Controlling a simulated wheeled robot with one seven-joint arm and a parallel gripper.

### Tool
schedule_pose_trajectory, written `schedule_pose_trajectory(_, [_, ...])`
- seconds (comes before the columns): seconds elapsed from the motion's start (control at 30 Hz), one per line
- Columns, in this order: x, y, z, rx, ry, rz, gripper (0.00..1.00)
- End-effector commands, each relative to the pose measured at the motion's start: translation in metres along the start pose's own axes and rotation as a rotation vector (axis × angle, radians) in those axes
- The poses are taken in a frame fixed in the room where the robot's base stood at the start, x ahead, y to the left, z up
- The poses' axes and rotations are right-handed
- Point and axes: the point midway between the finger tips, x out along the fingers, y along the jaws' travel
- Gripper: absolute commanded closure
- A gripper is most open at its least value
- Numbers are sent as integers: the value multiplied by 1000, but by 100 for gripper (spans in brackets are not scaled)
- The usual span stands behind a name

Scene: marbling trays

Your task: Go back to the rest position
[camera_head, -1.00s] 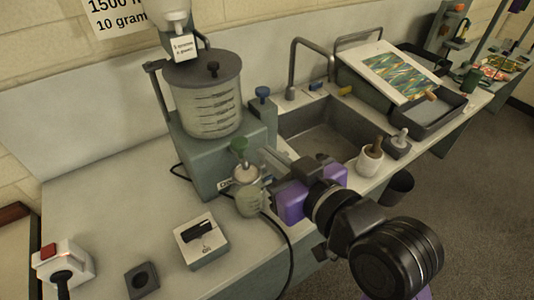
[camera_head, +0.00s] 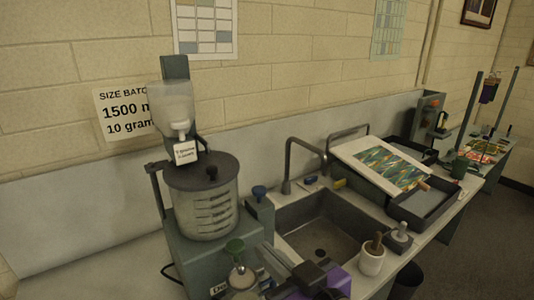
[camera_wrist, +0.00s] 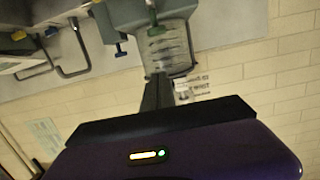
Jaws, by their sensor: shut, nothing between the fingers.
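The machine's clear ribbed vessel (camera_wrist: 166,45) shows beyond the fingertips in that tilted view. Whether the fingers touch the valve cannot be told. The rest of my arm is out of view.
The grey machine with its lidded vessel (camera_head: 205,207) stands left of the gripper. A sink (camera_head: 345,238) with a tall tap (camera_head: 287,165) lies behind and right. A marbled sheet (camera_head: 385,165) rests on a board beyond.

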Motion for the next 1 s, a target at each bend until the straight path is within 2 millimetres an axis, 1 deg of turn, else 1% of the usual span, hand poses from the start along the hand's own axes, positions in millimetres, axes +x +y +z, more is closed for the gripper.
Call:
schedule_pose_trajectory(0.1, [-4,10,-27,10,111,44,100])
schedule_pose_trajectory(0.13, [-6,12,-30,14,136,57,100])
schedule_pose_trajectory(0.23, [-17,22,-28,28,200,104,100])
schedule_pose_trajectory(0.33, [-32,32,-17,41,246,154,100])
schedule_pose_trajectory(0.47, [-56,44,6,50,285,217,100])
schedule_pose_trajectory(0.57, [-80,51,28,53,302,267,100])
schedule_pose_trajectory(0.7, [-119,56,63,50,309,331,100])
schedule_pose_trajectory(0.87, [-166,55,98,43,295,391,100])
schedule_pose_trajectory(1.0, [-207,48,127,38,262,433,100])
